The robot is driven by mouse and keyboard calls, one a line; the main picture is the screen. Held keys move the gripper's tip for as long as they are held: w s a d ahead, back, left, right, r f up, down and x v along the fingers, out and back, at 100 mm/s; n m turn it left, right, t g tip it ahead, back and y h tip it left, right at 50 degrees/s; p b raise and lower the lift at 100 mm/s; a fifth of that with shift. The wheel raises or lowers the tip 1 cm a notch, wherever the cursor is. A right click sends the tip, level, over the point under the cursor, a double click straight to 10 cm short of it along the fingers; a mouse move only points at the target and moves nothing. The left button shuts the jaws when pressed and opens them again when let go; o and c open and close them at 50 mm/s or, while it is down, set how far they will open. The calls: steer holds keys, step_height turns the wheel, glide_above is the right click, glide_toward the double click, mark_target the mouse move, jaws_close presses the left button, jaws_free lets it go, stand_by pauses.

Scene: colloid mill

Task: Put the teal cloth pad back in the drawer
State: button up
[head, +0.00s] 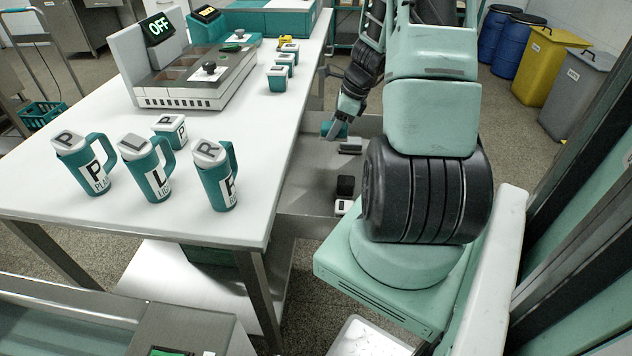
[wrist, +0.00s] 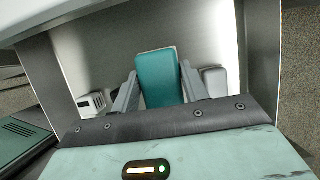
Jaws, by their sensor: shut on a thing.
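The teal cloth pad (wrist: 157,76) is held between the two fingers of my gripper (wrist: 158,88) in the wrist view. My gripper is shut on it, with one finger at each side. In the head view my gripper (head: 340,126) and the pad (head: 333,130) are small, at the right side of the table. The open grey metal drawer (head: 303,178) extends from under the table top there. In the wrist view the drawer floor (wrist: 90,52) lies beneath the pad. I cannot tell whether the pad touches the floor.
A small white block (wrist: 92,104) lies left of my gripper, and a pale grey block (wrist: 215,82) lies close at its right. A black block (head: 345,186) shows in the drawer. Three teal mugs (head: 155,170) and a machine marked OFF (head: 195,85) stand on the table (head: 262,140).

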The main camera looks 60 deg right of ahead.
steer(key=b, duration=0.2)
glide_above(325, 166)
steer(key=s, duration=0.2)
steer(key=f, duration=0.6)
steer(key=shift+w+d+f, duration=0.25)
steer(key=shift+d, duration=0.05)
steer(key=shift+f+b, duration=0.35)
steer(key=shift+f, duration=1.65)
steer(key=shift+f, duration=0.2)
steer(key=o, duration=1)
steer(key=shift+c, duration=0.2)
steer(key=shift+r, duration=0.15)
steer(key=p+v, duration=0.2)
steer(key=v, duration=1)
steer(key=shift+p, duration=0.4)
